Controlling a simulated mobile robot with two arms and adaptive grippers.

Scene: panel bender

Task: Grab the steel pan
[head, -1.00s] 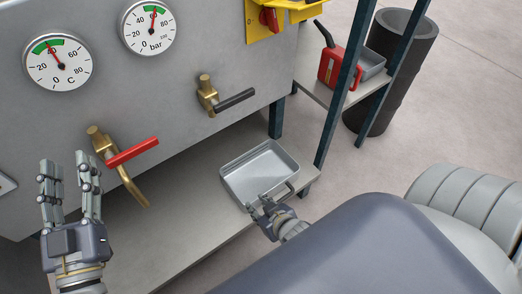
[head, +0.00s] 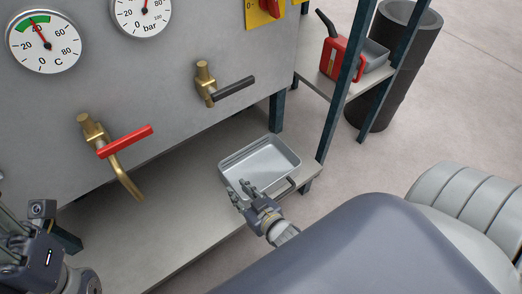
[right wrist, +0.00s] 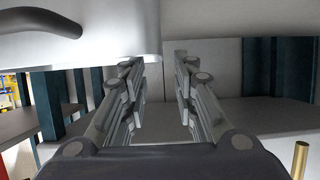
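The steel pan (head: 265,160) is a shallow grey rectangular tray with a dark handle (head: 285,187) on its near right side. It sits upright and empty on the low shelf. My right gripper (head: 243,190) is at the pan's near side, left of the handle. In the right wrist view its fingers (right wrist: 158,62) are apart with nothing visibly gripped; the pan's pale wall (right wrist: 100,35) and handle (right wrist: 45,24) show at upper left. Whether the fingers touch the pan I cannot tell. My left gripper (head: 22,245) is at the lower left, its fingers partly out of frame.
The grey machine panel carries a red-handled valve (head: 125,142), a black-handled valve (head: 232,89) and two gauges. A dark blue post (head: 345,85) stands right of the pan. A red can (head: 342,58) and a dark bin (head: 403,60) are behind. The shelf left of the pan is clear.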

